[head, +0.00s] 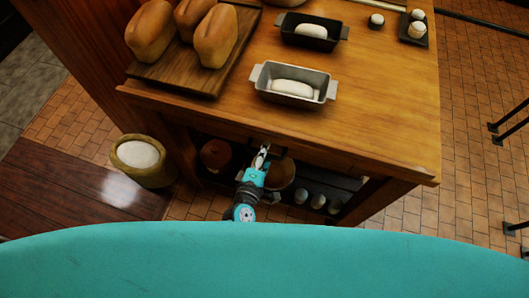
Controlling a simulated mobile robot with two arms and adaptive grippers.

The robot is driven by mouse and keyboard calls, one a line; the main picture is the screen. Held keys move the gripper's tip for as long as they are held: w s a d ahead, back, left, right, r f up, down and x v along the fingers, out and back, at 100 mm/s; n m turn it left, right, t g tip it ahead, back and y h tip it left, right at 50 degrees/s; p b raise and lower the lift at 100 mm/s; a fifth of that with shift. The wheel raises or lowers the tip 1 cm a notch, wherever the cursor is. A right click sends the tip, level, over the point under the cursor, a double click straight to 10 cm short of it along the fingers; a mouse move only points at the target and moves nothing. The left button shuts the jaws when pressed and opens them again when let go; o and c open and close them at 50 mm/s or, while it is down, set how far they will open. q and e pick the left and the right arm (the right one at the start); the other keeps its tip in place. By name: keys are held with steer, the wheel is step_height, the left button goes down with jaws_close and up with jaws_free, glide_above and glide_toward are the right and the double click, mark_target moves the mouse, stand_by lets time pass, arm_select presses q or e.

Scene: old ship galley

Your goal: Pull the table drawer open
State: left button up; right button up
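The wooden table (380,110) fills the upper middle of the head view. Its drawer lies under the front edge of the top, and the overhang hides most of the drawer front, so I cannot make out the handle clearly. My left gripper (262,154) reaches up to the underside of that front edge, near its middle. Its fingers are small and partly shaded, so I cannot tell whether they are open or shut, or whether they touch a handle. My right gripper is not in view.
Bread loaves (215,36) lie on a wooden board (175,77). A grey loaf tin (262,82) and a dark loaf tin (327,42) hold dough. A sack (140,172) stands on the floor at left. Jars (318,201) stand on a lower shelf.

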arm_select(q)
steer(key=shift+c, duration=0.2)
jaws_close()
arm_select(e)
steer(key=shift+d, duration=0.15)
